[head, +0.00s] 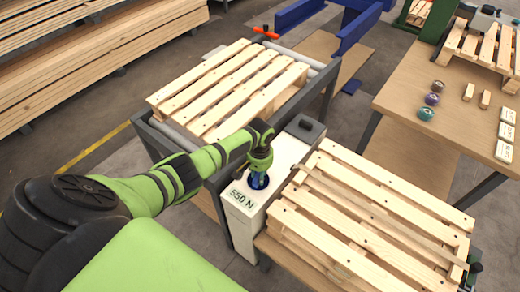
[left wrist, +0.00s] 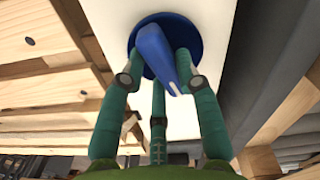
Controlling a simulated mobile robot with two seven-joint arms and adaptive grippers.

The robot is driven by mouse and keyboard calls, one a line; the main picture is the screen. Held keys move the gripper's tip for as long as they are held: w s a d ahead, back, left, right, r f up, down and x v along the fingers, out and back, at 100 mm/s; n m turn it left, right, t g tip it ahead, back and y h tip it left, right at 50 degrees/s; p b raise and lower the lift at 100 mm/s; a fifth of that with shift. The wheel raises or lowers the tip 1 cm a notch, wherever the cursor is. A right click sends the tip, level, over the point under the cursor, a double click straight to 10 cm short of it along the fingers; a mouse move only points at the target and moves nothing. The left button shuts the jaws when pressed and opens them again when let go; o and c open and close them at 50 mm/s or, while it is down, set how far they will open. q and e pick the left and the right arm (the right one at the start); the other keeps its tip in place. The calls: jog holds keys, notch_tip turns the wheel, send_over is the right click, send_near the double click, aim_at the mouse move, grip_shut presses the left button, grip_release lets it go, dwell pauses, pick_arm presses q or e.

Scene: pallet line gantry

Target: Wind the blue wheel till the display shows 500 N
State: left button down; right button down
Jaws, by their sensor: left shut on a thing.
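The blue wheel (left wrist: 158,50) is on the white top of a box (head: 238,222) that stands between two pallets. In the head view the wheel (head: 257,184) is mostly hidden under my left gripper (head: 259,168). The display (head: 242,198) on the near part of the box reads 550 N. My right gripper is not in view.
A slatted pallet (head: 235,85) lies in a dark frame behind the box. A wooden table (head: 420,85) at the right holds several small spools and blocks. Long planks (head: 90,45) are stacked at the upper left.

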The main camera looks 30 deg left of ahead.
pick_arm(q)
jog(key=shift+s+m, duration=0.1)
jog(key=shift+m, duration=0.2)
jog(key=c, duration=0.9)
grip_release()
jog(key=shift+r, duration=0.1)
notch_tip(320, 180, up, 12)
jog(key=shift+f, duration=0.1)
